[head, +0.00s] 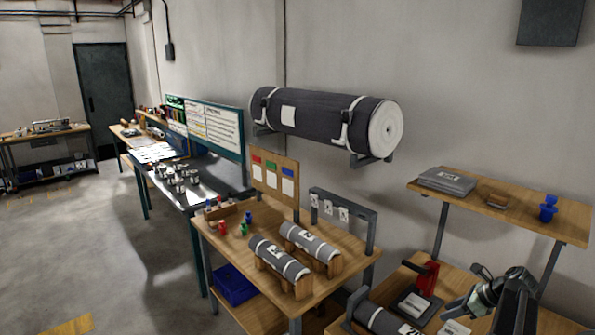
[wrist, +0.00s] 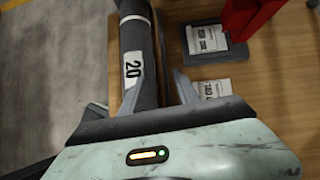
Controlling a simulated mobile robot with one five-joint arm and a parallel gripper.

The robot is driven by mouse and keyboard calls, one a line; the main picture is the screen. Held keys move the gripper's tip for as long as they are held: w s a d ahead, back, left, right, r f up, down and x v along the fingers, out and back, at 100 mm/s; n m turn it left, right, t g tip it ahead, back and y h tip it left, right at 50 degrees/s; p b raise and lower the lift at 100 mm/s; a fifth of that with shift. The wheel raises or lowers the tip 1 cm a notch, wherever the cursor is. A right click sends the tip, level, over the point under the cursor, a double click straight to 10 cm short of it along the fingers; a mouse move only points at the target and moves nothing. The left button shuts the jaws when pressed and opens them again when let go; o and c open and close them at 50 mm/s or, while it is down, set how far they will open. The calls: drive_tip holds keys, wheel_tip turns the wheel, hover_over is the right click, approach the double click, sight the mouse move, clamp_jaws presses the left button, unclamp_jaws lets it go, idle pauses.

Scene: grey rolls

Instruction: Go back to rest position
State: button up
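My gripper (wrist: 157,82) is open, with its two fingers apart and nothing held between them. In the wrist view a grey roll (wrist: 137,40) with a white label reading 20 lies just beyond and partly between the fingers; its near end is hidden by my gripper. I cannot tell whether a finger touches it. In the head view my arm comes in at the lower right, with my gripper (head: 452,308) low over the wooden bench (head: 400,283). The roll (head: 380,318) lies on that bench, left of my gripper, cut off by the frame's bottom edge.
A red tool (head: 427,278) on a dark base stands beside my arm. A shelf (head: 520,212) with grey sheets and a blue item overhangs the bench. Two rolls (head: 280,257) (head: 310,241) rest on wooden cradles on the left table. Open floor (head: 60,240) lies far left.

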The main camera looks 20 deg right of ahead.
drive_tip(key=w+a+f+n+b, duration=0.1)
drive_tip(key=w+a, duration=0.2)
drive_tip(key=a, duration=0.2)
drive_tip(key=w+a+f+n, duration=0.1)
drive_tip(key=w+a, duration=0.2)
drive_tip(key=a, duration=0.2)
drive_tip(key=w+a+f+g+y+b, duration=0.1)
drive_tip(key=w+a, duration=0.2)
drive_tip(key=a, duration=0.2)
drive_tip(key=shift+n+b, duration=0.3)
drive_tip(key=shift+n, duration=0.1)
drive_tip(key=w+a+f+n+g+b, duration=0.1)
drive_tip(key=a+f+n+b, duration=0.15)
drive_tip(key=a, duration=0.75)
drive_tip(key=w+a+f+n+g+b, duration=0.1)
drive_tip(key=w+a+f+n+g, duration=0.15)
drive_tip(key=a, duration=0.75)
drive_tip(key=s+a+f+n+g+h+b, duration=0.1)
drive_tip(key=s+a+f+n, duration=0.1)
drive_tip(key=a+n, duration=0.35)
drive_tip(key=s+a+f+n+h+b, duration=0.1)
drive_tip(key=s+a+f+n, duration=0.15)
drive_tip(key=a, duration=0.55)
drive_tip(key=s+f+n+h, duration=0.1)
drive_tip(key=s+n+h, duration=0.2)
drive_tip(key=n, duration=1)
drive_tip(key=s, duration=0.3)
drive_tip(key=shift+d+f+n+g+b, duration=0.2)
drive_tip(key=shift+d+n+g+b, duration=0.05)
drive_tip(key=shift+n+g+b, duration=0.15)
